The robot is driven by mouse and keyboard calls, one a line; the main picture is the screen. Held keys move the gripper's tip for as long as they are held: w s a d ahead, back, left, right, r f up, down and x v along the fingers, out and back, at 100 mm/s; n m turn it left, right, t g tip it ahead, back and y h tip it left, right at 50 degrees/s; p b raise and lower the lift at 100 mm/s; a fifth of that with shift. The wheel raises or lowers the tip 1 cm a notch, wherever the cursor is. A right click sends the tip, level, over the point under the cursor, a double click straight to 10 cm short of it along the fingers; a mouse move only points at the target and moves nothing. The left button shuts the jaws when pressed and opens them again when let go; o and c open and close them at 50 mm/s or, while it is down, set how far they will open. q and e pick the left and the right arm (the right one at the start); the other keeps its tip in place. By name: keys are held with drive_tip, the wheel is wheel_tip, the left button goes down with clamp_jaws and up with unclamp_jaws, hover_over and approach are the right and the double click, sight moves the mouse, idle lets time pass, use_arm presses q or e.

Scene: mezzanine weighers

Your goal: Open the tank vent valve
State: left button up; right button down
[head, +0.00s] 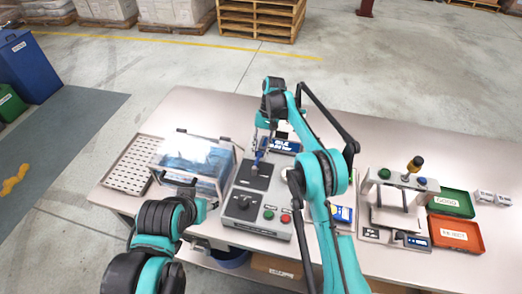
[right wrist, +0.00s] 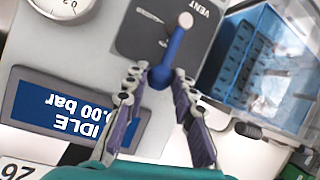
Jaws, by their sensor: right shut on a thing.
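The tank vent valve has a blue lever (right wrist: 174,50) on a dark plate (right wrist: 150,35) marked VENT. In the right wrist view the lever runs from a pale pivot down between my fingers. My right gripper (right wrist: 160,82) is shut on the lever's free end. In the head view the right gripper (head: 262,146) is over the dark plate (head: 254,176) on the grey control unit. The clear tank (head: 192,160) with blue contents stands to the left. My left gripper (head: 183,187) is in front of the tank, apart from the valve; its finger opening is unclear.
The unit's display (right wrist: 75,110) reads IDLE and 0.00 bar, with a round gauge (right wrist: 62,5) beside it. A black knob and green and red buttons (head: 277,216) are at its front. A perforated tray (head: 129,165) lies left; green (head: 450,203) and red (head: 456,234) trays lie right.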

drive_tip(key=shift+a, duration=0.1)
drive_tip(key=c, duration=1.3)
unclamp_jaws()
drive_tip(key=shift+o, duration=0.2)
drive_tip(key=shift+r, duration=0.1)
wheel_tip(320, 180, up, 10)
